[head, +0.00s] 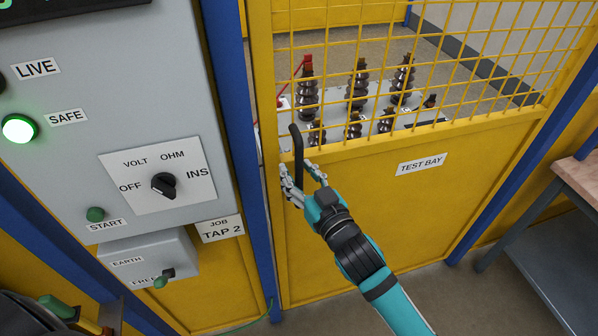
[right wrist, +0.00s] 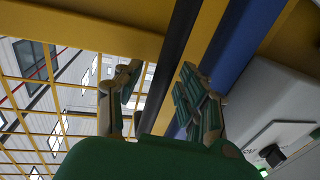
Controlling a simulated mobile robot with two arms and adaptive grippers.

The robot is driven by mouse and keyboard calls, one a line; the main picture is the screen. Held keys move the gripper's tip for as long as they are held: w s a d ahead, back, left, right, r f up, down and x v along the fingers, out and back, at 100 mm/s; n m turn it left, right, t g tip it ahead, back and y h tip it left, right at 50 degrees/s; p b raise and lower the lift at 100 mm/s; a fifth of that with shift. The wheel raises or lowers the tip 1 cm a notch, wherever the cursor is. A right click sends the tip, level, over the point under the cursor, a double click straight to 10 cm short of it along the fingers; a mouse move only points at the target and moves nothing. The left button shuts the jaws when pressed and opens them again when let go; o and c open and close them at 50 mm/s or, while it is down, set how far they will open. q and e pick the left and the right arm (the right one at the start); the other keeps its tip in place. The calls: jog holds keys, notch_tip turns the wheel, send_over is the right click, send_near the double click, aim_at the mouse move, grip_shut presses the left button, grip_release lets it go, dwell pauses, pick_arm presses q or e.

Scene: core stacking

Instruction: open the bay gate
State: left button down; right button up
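The bay gate (head: 370,235) is a yellow panel marked TEST BAY with yellow mesh above. It stands between blue posts and looks closed. Its black bar handle (head: 296,142) is upright near the gate's left edge. My right gripper (head: 303,176) is at the lower part of the handle, with a finger on each side of it. In the right wrist view the dark handle bar (right wrist: 172,65) passes between the spread fingers (right wrist: 160,92), with a gap on the left finger's side. Contact with the right finger is unclear. My left gripper is not in view.
A grey control panel (head: 110,75) is left of the gate, its green SAFE lamp (head: 18,128) lit. The dial (head: 164,185) and EARTH box (head: 135,260) are below. A bench (head: 580,180) stands at the right. Dark ribbed insulators (head: 357,85) show behind the mesh.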

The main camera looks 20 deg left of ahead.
grip_shut()
dwell(0.6)
